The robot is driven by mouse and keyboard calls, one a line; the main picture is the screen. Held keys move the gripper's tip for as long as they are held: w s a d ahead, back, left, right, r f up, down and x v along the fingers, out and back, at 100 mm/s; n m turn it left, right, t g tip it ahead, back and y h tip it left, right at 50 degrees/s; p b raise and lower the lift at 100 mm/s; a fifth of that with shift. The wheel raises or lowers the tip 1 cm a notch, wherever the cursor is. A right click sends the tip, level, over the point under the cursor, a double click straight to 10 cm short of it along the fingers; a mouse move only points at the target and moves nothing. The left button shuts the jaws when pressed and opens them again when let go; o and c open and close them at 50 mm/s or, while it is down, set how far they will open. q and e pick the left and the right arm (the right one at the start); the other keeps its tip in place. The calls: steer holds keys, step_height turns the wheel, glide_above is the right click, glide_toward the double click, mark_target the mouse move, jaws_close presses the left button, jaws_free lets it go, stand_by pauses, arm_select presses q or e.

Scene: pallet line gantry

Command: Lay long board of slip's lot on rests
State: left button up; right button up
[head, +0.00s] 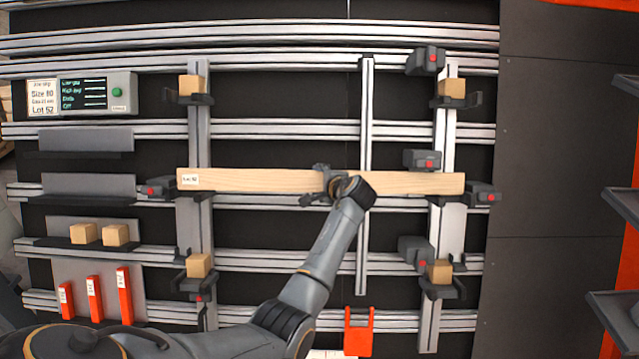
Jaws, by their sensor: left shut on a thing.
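A long pale wooden board (245,180) lies level across the middle of the head view, with a small white label near its left end. My left gripper (328,186) is shut on the board near its middle. The board spans in front of the left upright (200,120) and the right upright (441,130). Its ends are close to a dark rest at the left (156,188) and another at the right (484,195); I cannot tell if it touches them. The slip (42,97) at the upper left reads "Lot 52". My right gripper is not in view.
Wooden blocks sit in dark holders at the upper left (192,86), upper right (452,88), lower left (199,265) and lower right (439,270). A thin middle rail (366,110) passes behind the board. Two blocks (84,233) and red pieces (94,299) stand at the left.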

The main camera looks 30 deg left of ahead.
arm_select(q)
steer(key=shift+w+a, duration=0.15)
steer(key=shift+w, duration=0.05)
stand_by(0.6)
steer(key=shift+s+f, duration=0.1)
steer(key=shift+f, duration=0.2)
stand_by(0.6)
steer(key=o, duration=1.7)
steer(key=shift+s+f, duration=0.1)
steer(key=shift+f, duration=0.05)
steer(key=v, duration=1.2)
